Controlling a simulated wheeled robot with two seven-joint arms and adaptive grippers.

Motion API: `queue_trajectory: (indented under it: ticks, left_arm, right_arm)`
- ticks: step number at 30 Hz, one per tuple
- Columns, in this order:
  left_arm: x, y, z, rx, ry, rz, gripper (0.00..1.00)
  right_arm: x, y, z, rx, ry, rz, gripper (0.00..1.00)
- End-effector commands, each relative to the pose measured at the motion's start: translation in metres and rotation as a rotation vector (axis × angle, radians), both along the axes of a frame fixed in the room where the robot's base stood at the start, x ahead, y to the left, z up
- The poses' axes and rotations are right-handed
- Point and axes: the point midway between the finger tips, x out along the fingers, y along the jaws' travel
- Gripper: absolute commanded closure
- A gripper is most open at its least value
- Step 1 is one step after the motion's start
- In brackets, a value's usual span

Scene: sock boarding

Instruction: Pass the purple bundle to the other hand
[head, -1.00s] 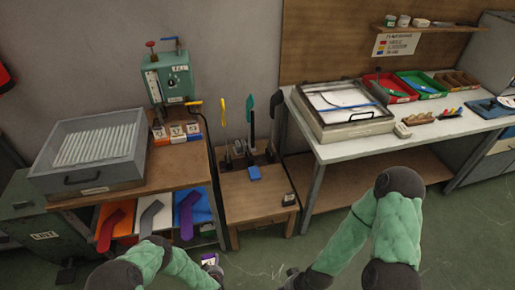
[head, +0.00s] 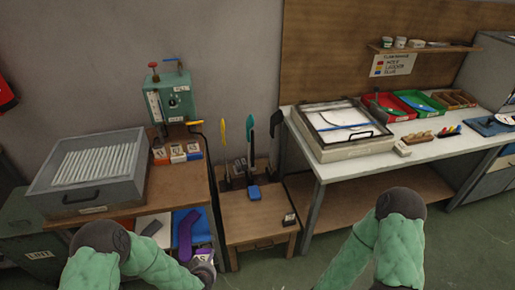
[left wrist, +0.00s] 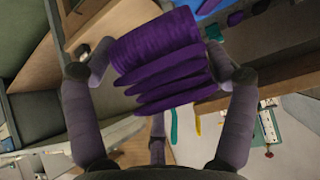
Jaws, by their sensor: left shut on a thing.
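The purple bundle (left wrist: 158,62) is a ribbed, folded roll of cloth. In the left wrist view it sits between the two fingers of my left gripper (left wrist: 164,66), which is shut on it.
A purple sock shape (head: 186,234) lies on a blue panel beneath the left bench. A small wooden table (head: 255,215) with upright tools stands in the middle. A white-topped bench (head: 350,158) with trays stands right. Floor shows between.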

Motion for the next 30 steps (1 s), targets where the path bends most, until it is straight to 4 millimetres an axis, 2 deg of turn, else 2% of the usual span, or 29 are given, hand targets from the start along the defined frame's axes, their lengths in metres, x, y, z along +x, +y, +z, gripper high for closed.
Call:
queue_trajectory:
  ticks: [1,6,12,15,18,30]
  left_arm:
    - [0.002,0.000,0.017,0.001,-0.009,-0.008,0.51]
    - [0.004,-0.003,0.066,0.002,-0.010,-0.046,0.51]
    - [0.004,-0.005,0.112,0.000,-0.008,-0.081,0.51]
    - [0.005,-0.006,0.127,0.001,-0.006,-0.093,0.51]
    - [0.004,-0.007,0.135,-0.001,-0.002,-0.100,0.51]
    - [0.005,-0.008,0.134,0.000,-0.002,-0.107,0.51]
  right_arm:
    - [0.000,0.000,0.000,0.000,0.000,0.000,0.60]
    - [0.000,0.000,0.000,0.000,0.000,0.000,0.60]
    - [0.000,0.000,0.000,0.000,0.000,0.000,0.60]
    - [0.000,0.000,0.000,0.000,0.000,0.000,0.60]
    - [0.000,0.000,0.000,0.000,0.000,0.000,0.60]
    - [0.000,0.000,0.000,0.000,0.000,0.000,0.60]
